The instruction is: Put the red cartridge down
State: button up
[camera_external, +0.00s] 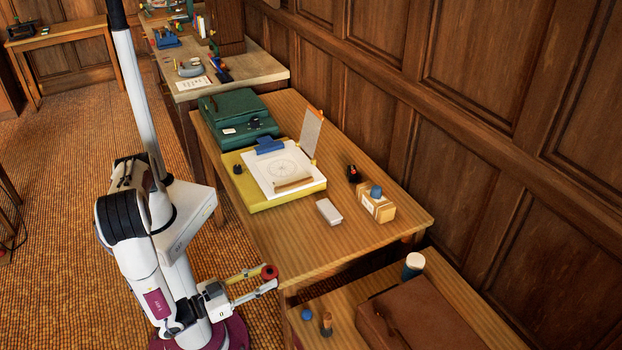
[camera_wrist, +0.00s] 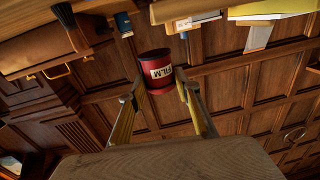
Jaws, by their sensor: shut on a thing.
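The red cartridge (camera_external: 269,271) is held between the fingertips of my gripper (camera_external: 271,278), in the air beside the near left edge of the wooden table (camera_external: 290,250). In the wrist view the cartridge (camera_wrist: 155,66) is a red cylinder with a white label reading FILM. My gripper (camera_wrist: 160,92) is shut on it, one yellow finger on each side. The yellow drafting board (camera_external: 312,190) lies on the table, with white paper, a blue clip and a wooden strip on it.
A green case (camera_external: 228,108) sits behind the board. A white box (camera_external: 329,211), a tan box with a blue cap (camera_external: 378,208) and a small dark object (camera_external: 353,174) stand to its right. A lower table with a brown case (camera_external: 425,315) is in front. The main table's front is clear.

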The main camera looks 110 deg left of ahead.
jog(key=shift+n+g+y, duration=0.4)
jog(key=shift+n+g, duration=0.1)
jog(key=w+a, duration=0.1)
jog(key=a, duration=0.1)
jog(key=w+a+r, duration=0.1)
jog(key=w+a, duration=0.1)
jog(key=a, duration=0.1)
jog(key=w+a+r, duration=0.1)
jog(key=w+a, duration=0.1)
jog(key=a, duration=0.1)
jog(key=shift+a+r, duration=0.1)
jog(key=shift+a, duration=0.5)
jog(key=m+t+h, duration=0.2)
jog(key=h, duration=0.1)
jog(key=d+m+t+h, duration=0.1)
jog(key=m+t+h, duration=0.2)
jog(key=shift+w+d+r, duration=0.1)
jog(key=shift+r, duration=0.05)
jog(key=shift+a, duration=0.6)
